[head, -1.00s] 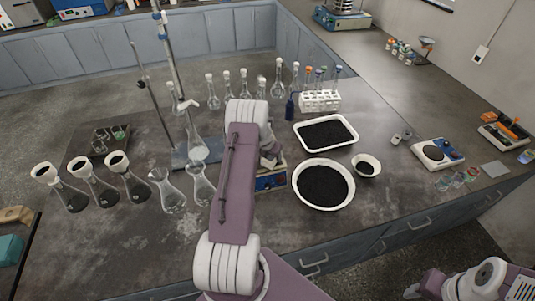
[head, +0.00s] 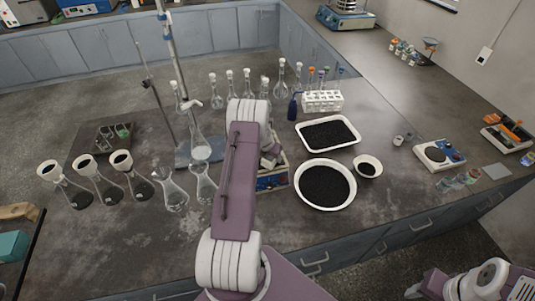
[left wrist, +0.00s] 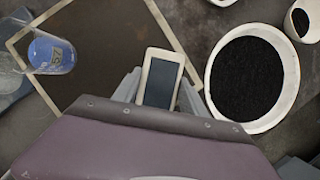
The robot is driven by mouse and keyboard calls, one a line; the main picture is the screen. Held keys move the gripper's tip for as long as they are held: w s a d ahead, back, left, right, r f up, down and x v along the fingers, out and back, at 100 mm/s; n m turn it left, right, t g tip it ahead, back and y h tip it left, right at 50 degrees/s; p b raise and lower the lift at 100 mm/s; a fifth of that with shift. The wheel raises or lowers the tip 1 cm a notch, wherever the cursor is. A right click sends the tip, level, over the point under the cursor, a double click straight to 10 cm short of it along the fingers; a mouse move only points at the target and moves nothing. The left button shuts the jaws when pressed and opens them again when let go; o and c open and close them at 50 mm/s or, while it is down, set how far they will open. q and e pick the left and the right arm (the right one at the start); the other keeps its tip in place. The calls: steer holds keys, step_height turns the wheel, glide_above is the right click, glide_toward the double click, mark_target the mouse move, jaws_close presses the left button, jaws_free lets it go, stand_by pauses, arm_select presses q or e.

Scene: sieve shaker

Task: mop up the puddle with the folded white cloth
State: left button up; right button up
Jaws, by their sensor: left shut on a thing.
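My left gripper (head: 270,153) is over the middle of the bench, partly hidden behind my own arm. In the left wrist view its grey fingers (left wrist: 160,92) are on either side of a small rectangular thing (left wrist: 160,80) with a whitish rim and a dark face, and are shut on it. I cannot tell from its look whether this is the folded white cloth. No separate folded white cloth shows, and I cannot make out a clear puddle on the mottled dark bench. My right gripper is not in view.
A pale-rimmed tray (left wrist: 165,22) lies beneath the gripper. A round white dish (head: 299,190) and a rectangular white tray (head: 299,132), both with black grains, are to the right. Several glass flasks (head: 172,195) stand to the left. A tube rack (head: 322,102) stands behind.

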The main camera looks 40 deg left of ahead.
arm_select(q)
steer(key=shift+w+d+r, duration=0.1)
steer(key=shift+w+d, duration=0.1)
steer(key=shift+w, duration=0.2)
steer(key=shift+s+a+f+b, duration=0.25)
steer(key=shift+s+a+b, duration=0.2)
steer(key=shift+s, duration=0.25)
steer(key=shift+s+a+r, duration=0.1)
steer(key=shift+s+a, duration=0.25)
steer(key=shift+s, duration=0.2)
steer(key=shift+s+a, duration=0.15)
steer(key=shift+s, duration=0.05)
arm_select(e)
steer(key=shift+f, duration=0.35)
arm_select(q)
steer(key=shift+r, duration=0.1)
